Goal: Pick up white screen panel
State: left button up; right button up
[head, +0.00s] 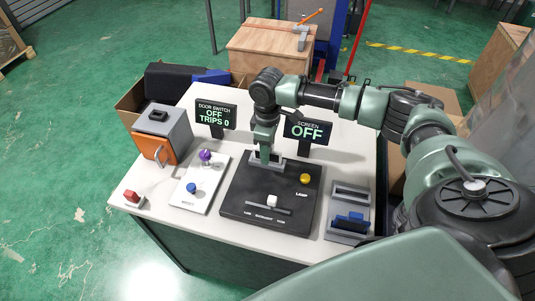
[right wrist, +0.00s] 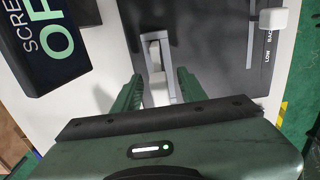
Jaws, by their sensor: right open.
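My right gripper (head: 265,158) points down at the back edge of the black control board (head: 233,198). In the right wrist view its open green fingers (right wrist: 158,88) stand on either side of a pale grey-white framed piece (right wrist: 157,55), with the fingertips close to it; contact cannot be told. The dark screen sign (head: 307,131) reads "SCREEN OFF" and stands behind the board. It also shows in the right wrist view (right wrist: 45,45). A white panel (head: 188,204) with a purple knob and a blue button lies left of the board. My left gripper is not in view.
The board has a white slider knob (head: 272,200) and a yellow lamp button (head: 305,178). A grey tray with blue parts (head: 343,237) is at right.

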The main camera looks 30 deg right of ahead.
jog(key=shift+a, duration=0.1)
grip_shut()
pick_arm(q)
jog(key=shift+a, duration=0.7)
